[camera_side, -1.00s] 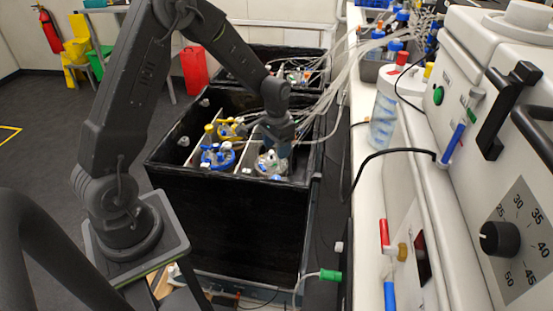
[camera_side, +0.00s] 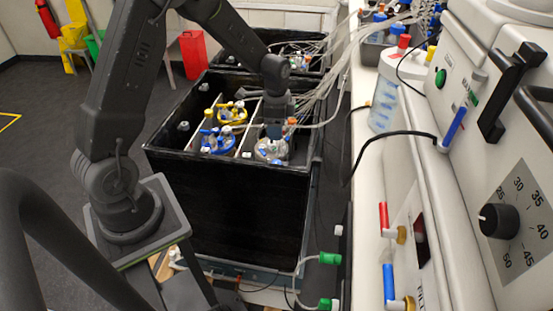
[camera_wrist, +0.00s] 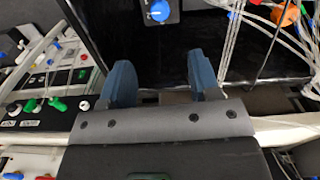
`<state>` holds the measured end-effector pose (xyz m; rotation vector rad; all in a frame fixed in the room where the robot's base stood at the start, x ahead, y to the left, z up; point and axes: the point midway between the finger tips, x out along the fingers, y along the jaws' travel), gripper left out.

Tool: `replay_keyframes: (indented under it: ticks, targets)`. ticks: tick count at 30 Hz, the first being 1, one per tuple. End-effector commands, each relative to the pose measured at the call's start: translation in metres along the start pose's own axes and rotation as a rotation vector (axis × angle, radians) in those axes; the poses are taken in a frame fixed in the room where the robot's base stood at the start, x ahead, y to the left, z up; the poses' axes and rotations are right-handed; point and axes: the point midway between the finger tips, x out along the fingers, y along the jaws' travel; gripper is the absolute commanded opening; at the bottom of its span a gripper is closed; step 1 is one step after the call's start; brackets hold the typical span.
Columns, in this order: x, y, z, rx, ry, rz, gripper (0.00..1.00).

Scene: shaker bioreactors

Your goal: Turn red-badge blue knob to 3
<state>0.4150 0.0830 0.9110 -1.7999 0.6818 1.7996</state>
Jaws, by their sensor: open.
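In the wrist view, a blue knob-like part (camera_wrist: 160,10) with a pale round middle shows at the top edge, against a black surface and partly cut off. I see no red badge on it and cannot read any number. My gripper (camera_wrist: 162,78) has two blue fingers, spread apart and empty, below the blue part in the picture and not touching it. In the side view, my gripper (camera_side: 274,130) points down over the right compartment of the front black bin (camera_side: 230,215), just above a clear vessel (camera_side: 271,150). No red-badge blue knob can be made out there.
A white machine with a black numbered dial (camera_side: 498,221) stands at far right.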

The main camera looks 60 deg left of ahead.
Motion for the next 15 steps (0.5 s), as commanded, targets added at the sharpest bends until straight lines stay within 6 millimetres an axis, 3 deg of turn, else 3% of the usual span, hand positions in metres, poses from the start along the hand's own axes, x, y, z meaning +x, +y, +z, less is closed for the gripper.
replay_keyframes:
  ticks: [8,15]
  targets:
    - [0.012,0.0,0.0,0.126,-0.002,0.003,0.57]
    - [0.057,0.001,0.001,0.123,-0.003,0.006,0.57]
